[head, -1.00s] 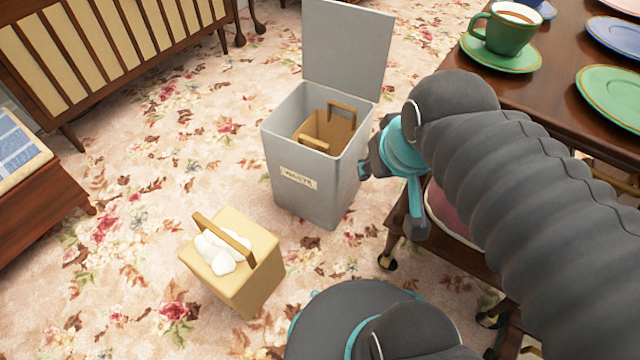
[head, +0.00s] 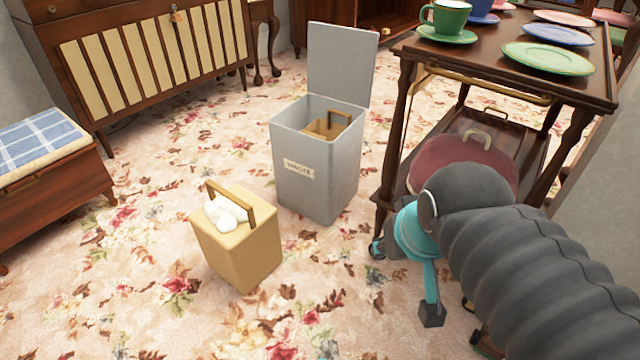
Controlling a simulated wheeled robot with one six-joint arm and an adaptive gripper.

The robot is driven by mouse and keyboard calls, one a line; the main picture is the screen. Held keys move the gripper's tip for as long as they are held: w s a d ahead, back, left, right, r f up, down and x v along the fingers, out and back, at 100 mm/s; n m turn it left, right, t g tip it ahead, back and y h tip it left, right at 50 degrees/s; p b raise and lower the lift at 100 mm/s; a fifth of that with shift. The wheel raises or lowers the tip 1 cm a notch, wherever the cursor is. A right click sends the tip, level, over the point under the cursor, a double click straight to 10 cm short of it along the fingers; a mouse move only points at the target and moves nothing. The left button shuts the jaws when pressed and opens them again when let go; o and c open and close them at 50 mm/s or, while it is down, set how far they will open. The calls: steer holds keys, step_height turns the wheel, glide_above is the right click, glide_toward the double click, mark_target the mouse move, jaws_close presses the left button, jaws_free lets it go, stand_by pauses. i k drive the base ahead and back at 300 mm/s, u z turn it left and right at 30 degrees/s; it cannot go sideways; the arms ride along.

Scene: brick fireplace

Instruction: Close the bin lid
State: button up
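The grey bin (head: 318,180), labelled on its front, stands on the carpet left of the tea cart. Its flat grey lid (head: 342,65) stands upright, hinged at the back rim, so the bin is open. A tan box with a handle (head: 328,125) shows inside the bin. My gripper (head: 405,283) is teal and dark, to the right of the bin and lower in the picture, apart from it. Its two dark-tipped fingers are spread and nothing shows between them. My dark arm reaches in from the lower right.
A tan basket (head: 237,250) holding white lumps stands on the carpet in front of the bin. A wooden tea cart (head: 480,70) with cups and plates is at the right, with a reddish rounded thing (head: 470,165) on its lower shelf. A slatted cabinet (head: 140,65) stands back left.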

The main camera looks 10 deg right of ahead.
mark_target(341, 64)
steer(key=u, duration=0.25)
steer(key=i, duration=1.2)
steer(key=z, duration=0.6)
